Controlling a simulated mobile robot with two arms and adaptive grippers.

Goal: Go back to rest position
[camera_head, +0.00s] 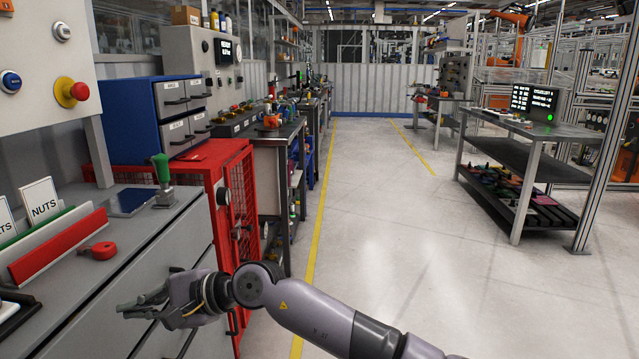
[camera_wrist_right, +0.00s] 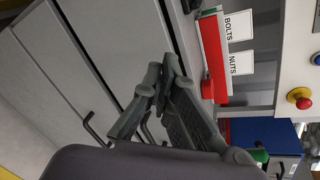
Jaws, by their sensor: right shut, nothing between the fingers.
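My right gripper (camera_head: 140,309) reaches in from the lower right in the head view. It hangs in front of the grey drawer cabinet (camera_head: 150,262), below the level of its top. In the right wrist view its fingertips (camera_wrist_right: 160,75) come together with nothing between them. My left gripper is in neither view.
A red cage cabinet (camera_head: 243,195) stands beyond. The aisle floor (camera_head: 385,200) to the right is clear.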

